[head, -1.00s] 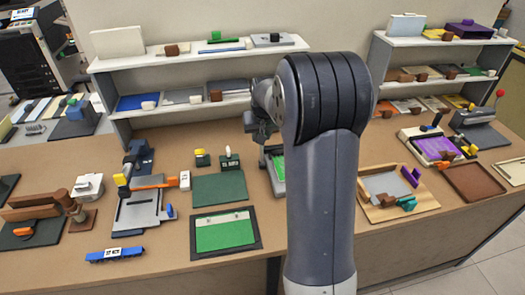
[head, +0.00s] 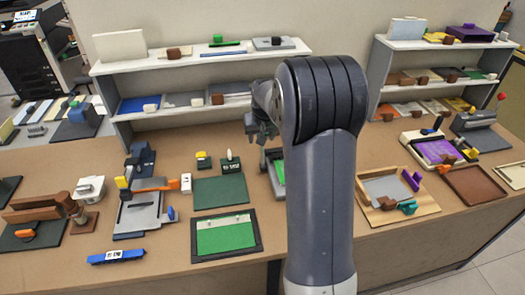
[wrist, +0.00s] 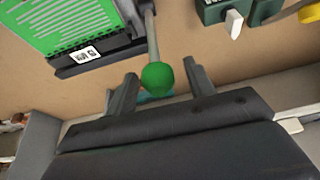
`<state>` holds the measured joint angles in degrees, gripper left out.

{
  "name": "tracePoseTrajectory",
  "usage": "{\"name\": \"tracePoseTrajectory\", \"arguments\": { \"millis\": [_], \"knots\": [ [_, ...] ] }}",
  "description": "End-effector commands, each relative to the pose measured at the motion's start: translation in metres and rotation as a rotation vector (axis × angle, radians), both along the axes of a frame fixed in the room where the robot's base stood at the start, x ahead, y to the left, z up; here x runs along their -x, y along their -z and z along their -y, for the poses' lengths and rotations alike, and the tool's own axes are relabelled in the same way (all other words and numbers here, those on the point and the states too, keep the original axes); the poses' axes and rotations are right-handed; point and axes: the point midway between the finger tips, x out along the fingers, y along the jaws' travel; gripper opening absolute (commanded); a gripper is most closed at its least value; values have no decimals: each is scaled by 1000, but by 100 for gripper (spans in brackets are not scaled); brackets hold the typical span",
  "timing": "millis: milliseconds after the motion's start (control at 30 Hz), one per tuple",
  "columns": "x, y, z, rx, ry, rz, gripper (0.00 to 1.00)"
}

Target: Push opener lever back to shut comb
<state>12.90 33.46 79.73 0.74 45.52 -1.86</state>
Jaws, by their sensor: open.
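The opener lever shows in the wrist view as a grey rod with a green ball knob (wrist: 157,76) at its end. My gripper (wrist: 160,88) is open, with one finger on each side of the knob; I cannot tell whether either touches it. The comb-opening machine (wrist: 100,62), dark with green sheets and a barcode label, lies at the upper left there. In the head view my gripper (head: 262,131) hangs over the machine (head: 272,168), which my arm mostly hides. The comb's state cannot be made out.
A shelf unit (head: 200,62) stands behind my gripper. A dark green mat (head: 219,190) and a black-framed green board (head: 225,235) lie left of the machine. A wooden tray (head: 420,205) is to the right. A green block with a white tab (wrist: 234,22) shows at the wrist view's upper right.

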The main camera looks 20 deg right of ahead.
Motion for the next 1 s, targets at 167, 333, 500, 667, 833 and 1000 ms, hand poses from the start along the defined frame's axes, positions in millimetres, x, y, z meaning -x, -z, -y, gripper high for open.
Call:
{"name": "tracePoseTrajectory", "arguments": {
  "millis": [167,333,500,667,833,1000],
  "knots": [
    [1,-3,0,0,0,0,51],
    [5,-14,-1,0,0,-1,51],
    [10,-28,-2,0,0,1,51],
    [14,-39,-3,0,0,0,51],
    [19,-52,-4,0,0,-1,51],
    [22,-56,-4,0,0,-2,51]
  ]
}}
